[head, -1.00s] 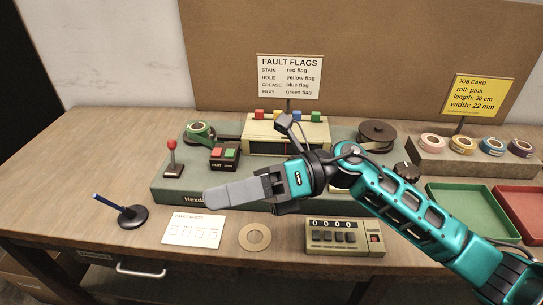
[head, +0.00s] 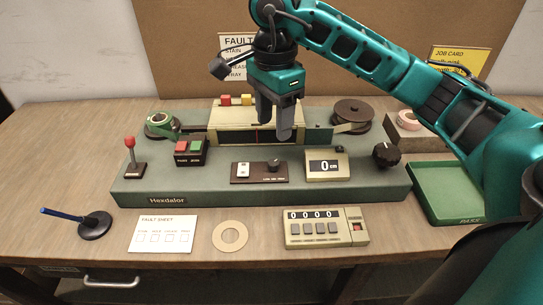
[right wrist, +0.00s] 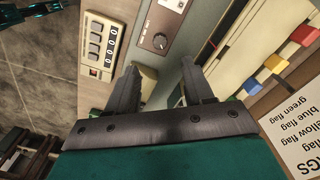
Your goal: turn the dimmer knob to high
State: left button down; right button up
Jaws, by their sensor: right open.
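A small dark panel (head: 247,173) on the front of the green machine carries a white rocker switch and a small dark dimmer knob (head: 274,165). The lettering under the knob is too small to read, so its setting cannot be told. My left gripper is not in view.
A larger black knob (head: 385,154) and a display box (head: 326,164) stand right of the panel. Red and green buttons (head: 191,151) and a red-topped lever (head: 134,158) are left.

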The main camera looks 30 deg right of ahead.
aim_at(274, 162)
notch_tip(274, 162, down, 10)
jog(key=shift+r, duration=0.2)
jog(key=shift+c, duration=0.3)
grip_shut()
